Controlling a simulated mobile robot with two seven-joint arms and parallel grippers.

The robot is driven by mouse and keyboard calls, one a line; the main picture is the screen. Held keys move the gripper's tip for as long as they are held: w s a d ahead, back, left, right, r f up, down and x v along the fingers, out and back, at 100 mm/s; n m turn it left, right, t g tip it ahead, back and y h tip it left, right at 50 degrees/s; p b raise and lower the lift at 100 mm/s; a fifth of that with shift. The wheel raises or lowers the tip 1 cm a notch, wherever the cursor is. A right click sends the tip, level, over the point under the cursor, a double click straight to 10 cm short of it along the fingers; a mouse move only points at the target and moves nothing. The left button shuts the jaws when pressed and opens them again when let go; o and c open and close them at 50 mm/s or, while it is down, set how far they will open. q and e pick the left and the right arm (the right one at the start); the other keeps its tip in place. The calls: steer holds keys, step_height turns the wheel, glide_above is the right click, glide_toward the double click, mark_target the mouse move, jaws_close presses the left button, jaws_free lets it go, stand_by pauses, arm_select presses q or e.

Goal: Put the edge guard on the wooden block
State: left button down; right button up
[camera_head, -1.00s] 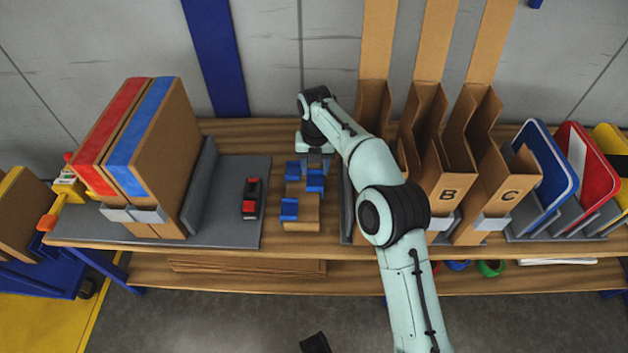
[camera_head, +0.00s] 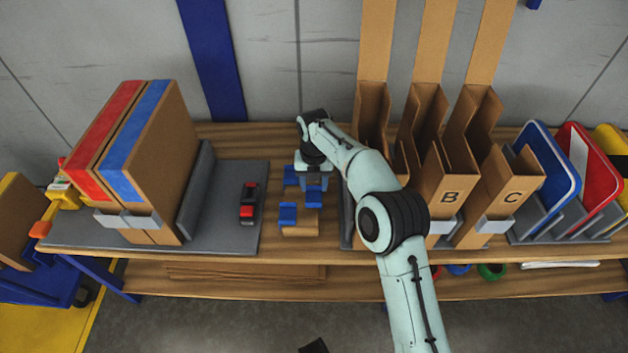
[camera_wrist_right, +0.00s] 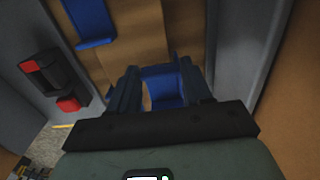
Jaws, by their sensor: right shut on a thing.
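The wooden block (camera_head: 300,228) lies on the shelf top left of the lettered cardboard holders. A blue edge guard (camera_head: 287,213) sits at its left side, and another blue piece (camera_head: 290,176) lies behind it. My right gripper (camera_head: 314,184) points down at the back right of the block, shut on a blue edge guard (camera_head: 314,199). In the right wrist view the held guard (camera_wrist_right: 166,86) shows between the fingers, close to the wood. I cannot tell whether it touches the block.
A black and red device (camera_head: 249,204) lies on the grey mat (camera_head: 226,220) at left, beside tall cardboard packs (camera_head: 165,170). Cardboard holders (camera_head: 447,190) stand close on the right, with coloured signs (camera_head: 550,165) beyond. Bare shelf lies in front of the block.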

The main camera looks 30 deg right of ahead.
steer(key=shift+f, duration=0.15)
steer(key=o, duration=1.1)
steer(key=shift+o, duration=0.2)
steer(key=shift+r, duration=0.35)
arm_select(q)
steer(key=s+d+r+g+h+p, duration=0.1)
steer(key=s+d+r+g+p, duration=0.1)
steer(key=s+d+r+p, duration=0.1)
steer(key=shift+s+d+r+p, duration=0.15)
steer(key=shift+s+r+p, duration=0.75)
steer(key=shift+s, duration=1)
arm_select(e)
step_height(320, 180, up, 12)
steer(key=shift+r, duration=0.25)
arm_select(q)
steer(key=shift+r, duration=0.1)
